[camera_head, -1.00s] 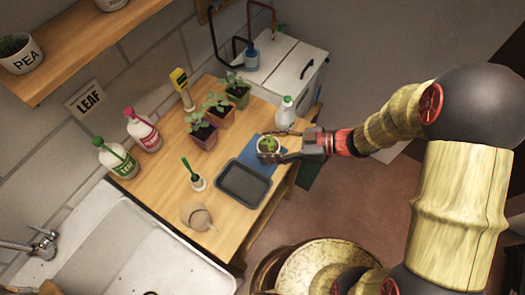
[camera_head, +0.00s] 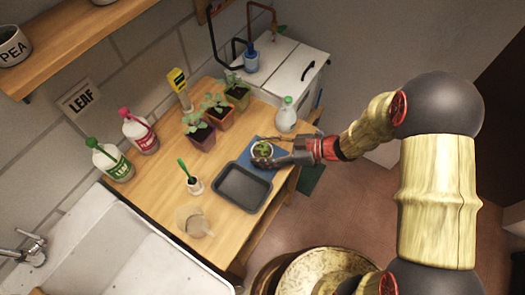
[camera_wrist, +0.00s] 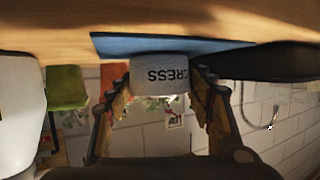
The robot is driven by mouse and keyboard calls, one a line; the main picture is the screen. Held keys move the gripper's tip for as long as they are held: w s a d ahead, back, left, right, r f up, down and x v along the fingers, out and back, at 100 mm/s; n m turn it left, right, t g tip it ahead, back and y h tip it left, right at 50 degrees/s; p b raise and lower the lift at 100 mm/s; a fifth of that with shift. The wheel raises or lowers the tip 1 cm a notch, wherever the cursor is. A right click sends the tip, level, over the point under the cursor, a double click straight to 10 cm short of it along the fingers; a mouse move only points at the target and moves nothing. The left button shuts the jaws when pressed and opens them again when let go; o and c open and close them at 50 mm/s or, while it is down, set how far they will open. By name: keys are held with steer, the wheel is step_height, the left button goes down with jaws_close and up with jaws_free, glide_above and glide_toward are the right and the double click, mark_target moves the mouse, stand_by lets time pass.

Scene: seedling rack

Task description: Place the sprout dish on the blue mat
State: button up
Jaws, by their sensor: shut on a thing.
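The sprout dish (camera_head: 263,149) is a small white round pot with green sprouts; in the wrist view it (camera_wrist: 160,75) shows the upside-down word CRESS. My gripper (camera_head: 264,153) is shut on it, one finger on each side, and the dish looks upright. The blue mat (camera_head: 278,158) lies on the wooden table near its right edge, partly hidden by the dish and gripper. In the wrist view, which is upside down, the dish's base overlaps the mat (camera_wrist: 115,44). The dish is over the mat and very low; I cannot tell if it touches.
A dark tray (camera_head: 242,187) lies close beside the mat. A white spray bottle (camera_head: 286,116) stands just behind it. Several potted seedlings (camera_head: 219,113) stand further back.

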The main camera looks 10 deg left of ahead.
steer(key=shift+f, duration=0.15)
steer(key=o, duration=1.2)
steer(key=shift+d+r, duration=0.15)
steer(key=shift+r, duration=0.1)
steer(key=p+v, duration=0.3)
steer(key=v, duration=0.8)
steer(key=shift+d+r, duration=0.1)
steer(key=shift+d, duration=0.3)
